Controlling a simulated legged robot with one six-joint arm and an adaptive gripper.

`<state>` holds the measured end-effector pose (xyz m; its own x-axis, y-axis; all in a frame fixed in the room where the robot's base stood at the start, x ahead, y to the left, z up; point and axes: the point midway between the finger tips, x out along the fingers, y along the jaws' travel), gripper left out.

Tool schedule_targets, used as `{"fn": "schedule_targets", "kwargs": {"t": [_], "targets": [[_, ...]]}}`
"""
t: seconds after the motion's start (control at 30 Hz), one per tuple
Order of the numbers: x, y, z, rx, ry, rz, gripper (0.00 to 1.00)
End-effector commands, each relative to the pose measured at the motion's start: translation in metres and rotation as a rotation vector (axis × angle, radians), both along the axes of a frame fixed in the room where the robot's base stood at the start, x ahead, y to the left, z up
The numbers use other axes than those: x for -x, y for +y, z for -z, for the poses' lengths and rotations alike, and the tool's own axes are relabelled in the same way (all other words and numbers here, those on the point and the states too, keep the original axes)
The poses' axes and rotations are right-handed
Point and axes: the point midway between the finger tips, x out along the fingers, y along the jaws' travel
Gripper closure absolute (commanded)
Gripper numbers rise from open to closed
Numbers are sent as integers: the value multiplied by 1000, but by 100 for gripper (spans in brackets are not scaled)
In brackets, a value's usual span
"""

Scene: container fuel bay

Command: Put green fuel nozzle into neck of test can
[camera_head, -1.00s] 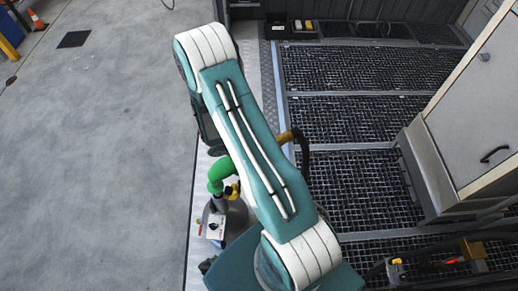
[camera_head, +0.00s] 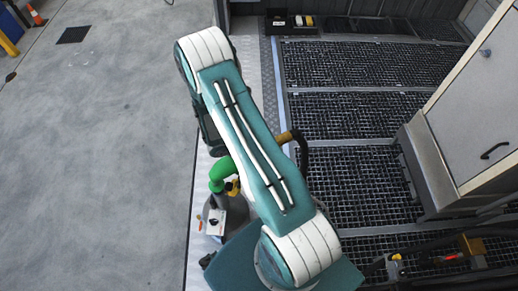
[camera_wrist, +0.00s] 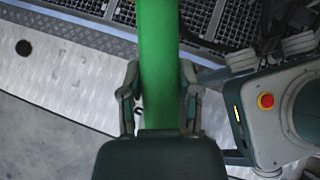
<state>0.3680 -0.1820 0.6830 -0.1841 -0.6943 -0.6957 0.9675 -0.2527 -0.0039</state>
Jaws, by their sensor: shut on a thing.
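The green fuel nozzle (camera_head: 222,174) shows in the head view to the left of my arm, with its dark spout (camera_head: 218,200) pointing down. In the wrist view its green body (camera_wrist: 158,50) runs between the two fingers of my gripper (camera_wrist: 160,98), which is shut on it. The grey test can (camera_head: 237,216) stands below the nozzle, partly hidden by my arm. The spout overlaps the can's top in the picture.
A black hose (camera_head: 302,155) with a brown fitting is right of my arm. Grating (camera_head: 350,115) and a grey cabinet (camera_head: 485,110) fill the right. Concrete floor (camera_head: 100,180) on the left is open.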

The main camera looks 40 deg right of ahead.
Motion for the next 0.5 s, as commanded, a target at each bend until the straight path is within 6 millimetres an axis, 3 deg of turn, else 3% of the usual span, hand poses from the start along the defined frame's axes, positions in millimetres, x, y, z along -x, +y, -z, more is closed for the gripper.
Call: {"fn": "schedule_targets", "kwargs": {"t": [0.5], "targets": [[0, 0, 21, 0, -1, -1, 100]]}}
